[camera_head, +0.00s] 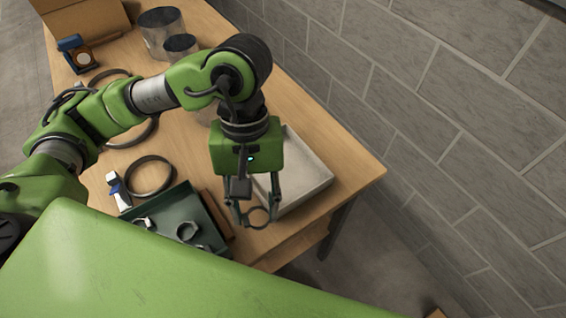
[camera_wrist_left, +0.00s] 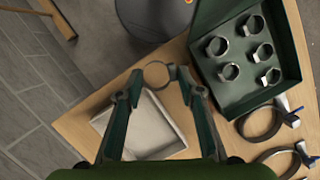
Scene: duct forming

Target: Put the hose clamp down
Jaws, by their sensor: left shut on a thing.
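My left gripper (camera_head: 249,214) is shut on a hose clamp (camera_head: 259,217), a thin round metal ring held between the fingertips. In the head view the ring hangs over the table, between the green tray and the pale shallow tray (camera_head: 308,177). In the left wrist view the held clamp (camera_wrist_left: 156,74) shows at the fingertips, above the near edge of the pale tray (camera_wrist_left: 166,141). The pale tray looks empty there. More clamps (camera_wrist_left: 228,71) lie in the green tray (camera_wrist_left: 285,79). My right gripper is not in view.
The wooden table (camera_head: 352,169) ends close to the right of the pale tray, near a grey block wall (camera_head: 430,110). Large rings with blue-and-white parts (camera_wrist_left: 262,122) lie beside the green tray. Metal cylinders (camera_head: 160,30) and a cardboard box (camera_head: 88,18) stand at the far end.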

